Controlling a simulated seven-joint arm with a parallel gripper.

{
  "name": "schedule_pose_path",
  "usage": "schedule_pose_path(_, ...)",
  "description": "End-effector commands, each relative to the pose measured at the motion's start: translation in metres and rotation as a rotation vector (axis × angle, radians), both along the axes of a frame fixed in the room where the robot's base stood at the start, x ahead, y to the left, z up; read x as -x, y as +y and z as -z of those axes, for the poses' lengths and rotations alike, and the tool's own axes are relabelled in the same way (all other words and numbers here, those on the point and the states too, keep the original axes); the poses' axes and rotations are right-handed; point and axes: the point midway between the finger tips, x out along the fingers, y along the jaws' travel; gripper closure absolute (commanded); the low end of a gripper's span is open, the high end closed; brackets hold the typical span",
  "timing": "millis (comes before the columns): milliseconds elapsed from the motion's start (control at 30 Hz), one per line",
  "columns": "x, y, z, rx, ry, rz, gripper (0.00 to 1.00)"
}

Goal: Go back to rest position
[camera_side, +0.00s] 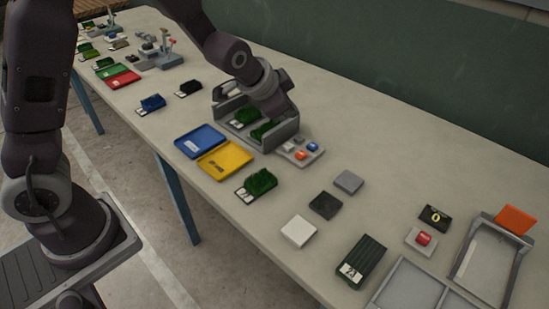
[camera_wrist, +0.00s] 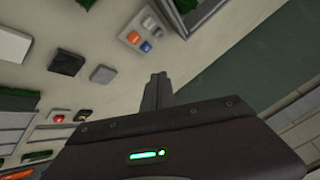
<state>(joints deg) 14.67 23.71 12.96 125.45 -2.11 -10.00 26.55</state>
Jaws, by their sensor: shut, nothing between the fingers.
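My gripper (camera_wrist: 158,77) shows in the wrist view with its two grey fingers together and nothing between them. In the side view my arm reaches down over the grey inspection fixture (camera_side: 229,105) near the middle of the table, and its end hides part of the fixture. The fingertips are hard to make out there. The fixture holds green turf samples. A small button panel (camera_side: 315,157) with blue and orange buttons stands beside it, and the panel also shows ahead of the fingers in the wrist view (camera_wrist: 133,38).
A blue tray (camera_side: 188,147) and a yellow tray (camera_side: 212,170) lie before the fixture, with a turf sample (camera_side: 262,181) nearby. White (camera_side: 298,231), dark (camera_side: 326,205) and grey (camera_side: 348,181) tiles, a ribbed block (camera_side: 366,258) and a red button (camera_side: 423,239) lie to the right. A green wall stands behind.

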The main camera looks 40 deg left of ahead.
Motion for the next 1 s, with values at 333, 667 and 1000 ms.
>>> schedule_pose_path(333, 0.234, 0.012, -0.123, 0.311, 0.164, -0.295, 1.00)
schedule_pose_path(667, 0.317, 0.014, -0.114, 0.334, 0.220, -0.410, 1.00)
schedule_pose_path(1000, 0.316, 0.014, -0.114, 0.333, 0.220, -0.407, 1.00)
